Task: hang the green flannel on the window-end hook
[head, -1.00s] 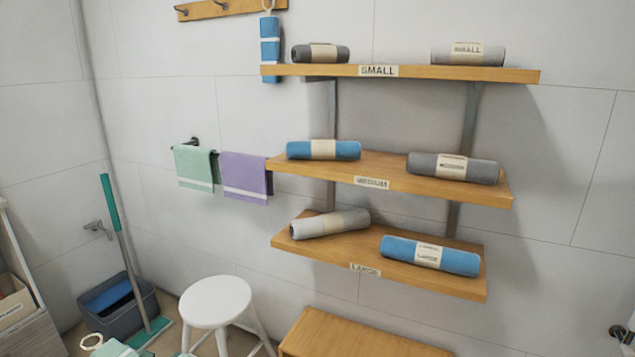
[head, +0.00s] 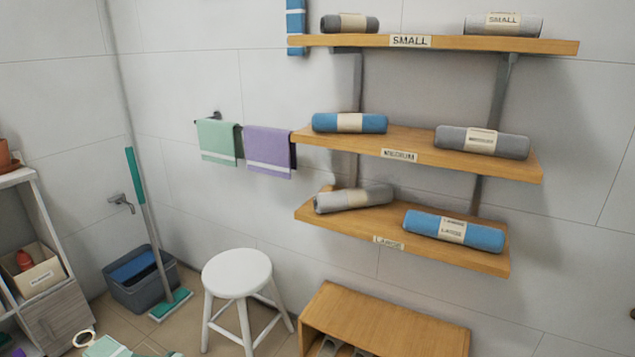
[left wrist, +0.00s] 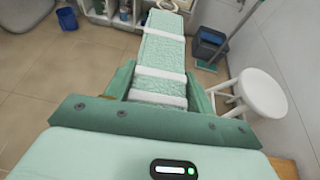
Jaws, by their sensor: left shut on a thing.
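The green flannel (left wrist: 163,55), pale green with white bands, is between the green fingers of my left gripper (left wrist: 160,88), which is shut on it. It stretches out ahead of the fingers, with a pale ring-shaped loop (left wrist: 168,6) at its far end. In the head view, part of the flannel (head: 105,347) and its loop (head: 84,338) show at the bottom left edge. The hook rail and its hooks are out of view now. A blue flannel (head: 296,28) hangs at the top edge, its upper part cut off. My right gripper is not in view.
A green towel (head: 218,141) and a purple towel (head: 268,150) hang on a wall bar. Wooden shelves (head: 425,160) with rolled towels jut out to the right. Below are a white stool (head: 237,274), a grey bucket (head: 142,281), a mop (head: 148,220) and a wooden bench (head: 385,320).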

